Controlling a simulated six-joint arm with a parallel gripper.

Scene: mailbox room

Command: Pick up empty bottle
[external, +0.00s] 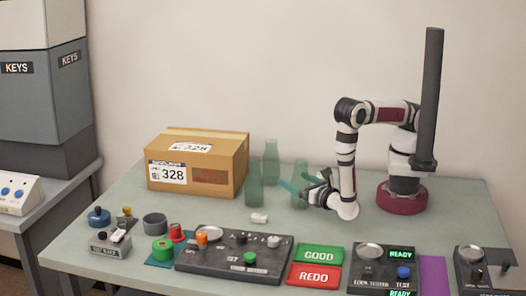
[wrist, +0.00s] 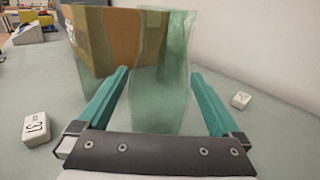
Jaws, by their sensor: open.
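My gripper (external: 293,181) is low over the table, with its two teal fingers open. In the wrist view a translucent green bottle (wrist: 160,85) stands upright between the fingers, with visible room on both sides. Another green bottle (wrist: 86,78) shows faintly behind the left finger. In the external view one clear green bottle (external: 254,186) stands beside the cardboard box and a second (external: 271,160) stands behind it. A faint green shape shows behind my fingers; I cannot tell which bottle matches the one in the wrist view. No contents are visible in the bottles.
A cardboard box (external: 197,165) labelled 328 stands left of the bottles. A control panel (external: 235,256) and GOOD (external: 319,255) and REDO plates line the front.

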